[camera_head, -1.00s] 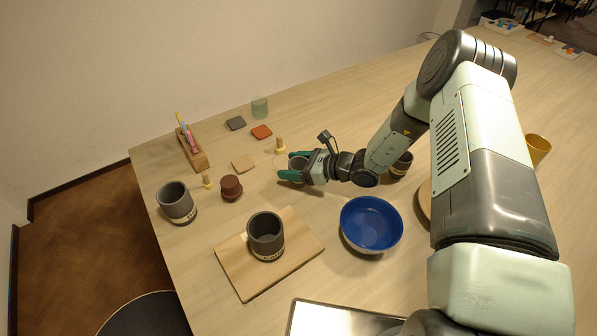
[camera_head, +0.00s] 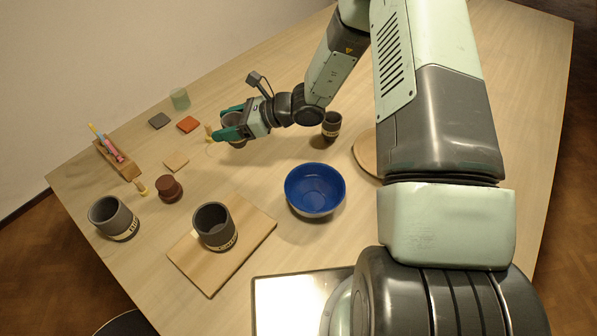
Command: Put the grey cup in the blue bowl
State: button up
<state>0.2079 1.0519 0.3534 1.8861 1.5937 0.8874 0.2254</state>
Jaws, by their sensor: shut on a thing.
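My gripper (camera_head: 229,132), with green fingers, is shut on a grey cup (camera_head: 238,121) at the upper middle of the head view. The fingers and wrist hide part of this cup; it seems raised off the table, though the gap is hard to judge. The blue bowl (camera_head: 315,190) stands on the table, to the right of and nearer than my gripper. Its inside looks empty.
Other dark grey cups stand at the left (camera_head: 113,218), on a wooden board (camera_head: 255,232), and by my forearm (camera_head: 332,124).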

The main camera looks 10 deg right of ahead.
jog(key=s+d+r+m+t, duration=0.1)
jog(key=s+d+r, duration=0.1)
jog(key=s+d, duration=0.7)
jog(key=s+d+r, duration=0.1)
jog(key=s+d, duration=0.5)
jog(key=d, duration=0.5)
jog(key=shift+s+f, duration=0.15)
jog(key=shift+f, duration=2.3)
jog(key=shift+s+f, duration=0.15)
jog(key=shift+f, duration=2.3)
jog(key=shift+f, duration=0.3)
jog(key=o, duration=0.8)
jog(key=shift+o, duration=0.2)
jog(key=shift+d+r, duration=0.15)
jog(key=shift+r, duration=0.25)
jog(key=v, duration=1.1)
jog(key=shift+s+d+r, duration=0.2)
jog(key=shift+s, duration=0.05)
